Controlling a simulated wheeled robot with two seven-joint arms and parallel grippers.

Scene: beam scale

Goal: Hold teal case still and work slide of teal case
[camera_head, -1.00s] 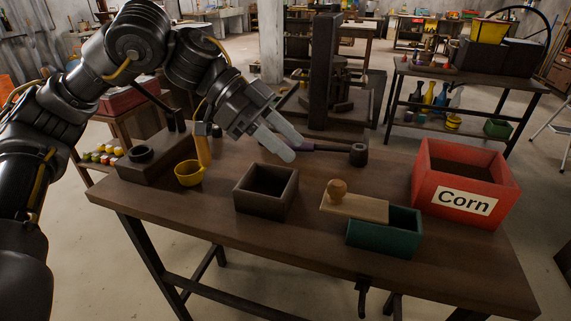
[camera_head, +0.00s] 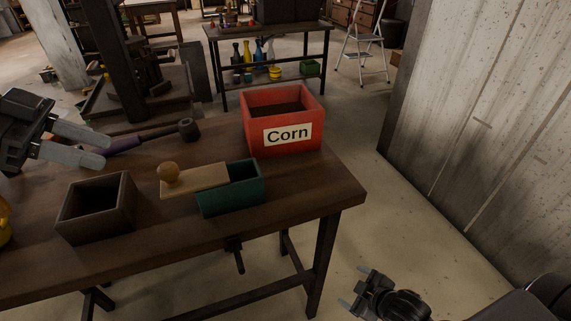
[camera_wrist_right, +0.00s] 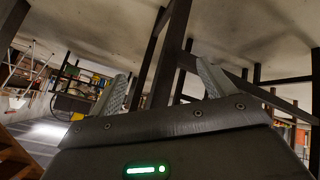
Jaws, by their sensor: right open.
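The teal case (camera_head: 232,196) sits on the workbench in the head view. Its light wooden slide (camera_head: 205,180), with a round knob (camera_head: 168,173) at the left end, lies across its top. The slide sticks out to the left, leaving the case's right part open. My left gripper (camera_head: 107,147) is open at the left, above the bench and apart from the case. My right gripper (camera_head: 352,286) is open and empty, low in front of the bench and to the right of the case. Its two spread fingers show in the right wrist view (camera_wrist_right: 165,80).
A red bin labelled Corn (camera_head: 290,146) stands behind the case. A dark open box (camera_head: 97,226) stands to its left.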

